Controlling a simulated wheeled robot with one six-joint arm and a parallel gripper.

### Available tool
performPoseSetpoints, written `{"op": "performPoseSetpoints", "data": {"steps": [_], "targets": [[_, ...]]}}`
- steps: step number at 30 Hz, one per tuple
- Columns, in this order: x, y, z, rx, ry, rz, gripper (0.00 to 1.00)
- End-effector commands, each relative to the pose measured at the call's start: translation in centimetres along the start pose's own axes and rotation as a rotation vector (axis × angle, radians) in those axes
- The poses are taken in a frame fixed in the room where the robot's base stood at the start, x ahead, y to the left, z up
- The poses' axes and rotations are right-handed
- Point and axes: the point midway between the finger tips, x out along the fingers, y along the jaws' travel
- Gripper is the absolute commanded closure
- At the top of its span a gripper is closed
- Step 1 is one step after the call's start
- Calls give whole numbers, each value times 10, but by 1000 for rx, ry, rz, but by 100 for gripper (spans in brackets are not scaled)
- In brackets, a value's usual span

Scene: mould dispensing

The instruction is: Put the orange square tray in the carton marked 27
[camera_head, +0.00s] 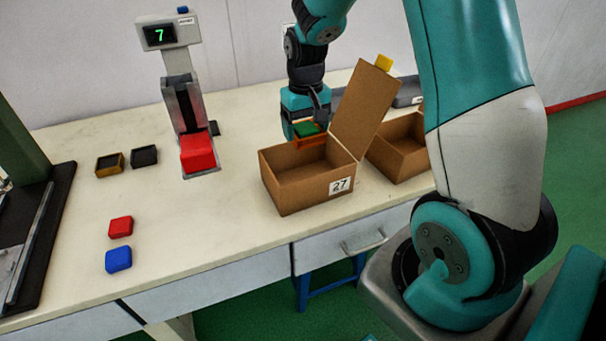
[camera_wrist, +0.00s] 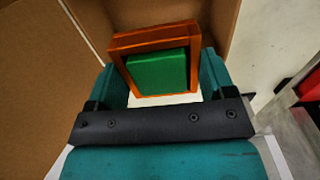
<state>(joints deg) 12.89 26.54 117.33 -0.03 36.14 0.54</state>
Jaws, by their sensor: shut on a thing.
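My gripper (camera_wrist: 163,90) is shut on the orange square tray (camera_wrist: 155,39), which has a green block (camera_wrist: 158,70) in it. In the head view the orange tray (camera_head: 311,141) shows at the back edge of the open carton marked 27 (camera_head: 290,198), with my gripper (camera_head: 308,127) behind it. The carton's lid stands up at its right side. The carton's inside looks empty where it shows. Part of the tray is hidden by the carton and the gripper.
A second open carton (camera_head: 399,160) stands to the right. A display stand (camera_head: 160,36) reading 7 holds a red block (camera_head: 198,152).

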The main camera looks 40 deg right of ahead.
Motion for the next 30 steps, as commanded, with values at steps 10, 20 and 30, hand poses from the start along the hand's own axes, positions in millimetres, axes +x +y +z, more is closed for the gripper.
{"op": "performPoseSetpoints", "data": {"steps": [10,20,30], "targets": [[90,2,1,2,-3,0,55],[128,0,0,-1,-2,0,55],[143,-1,-1,-2,2,0,55]]}}
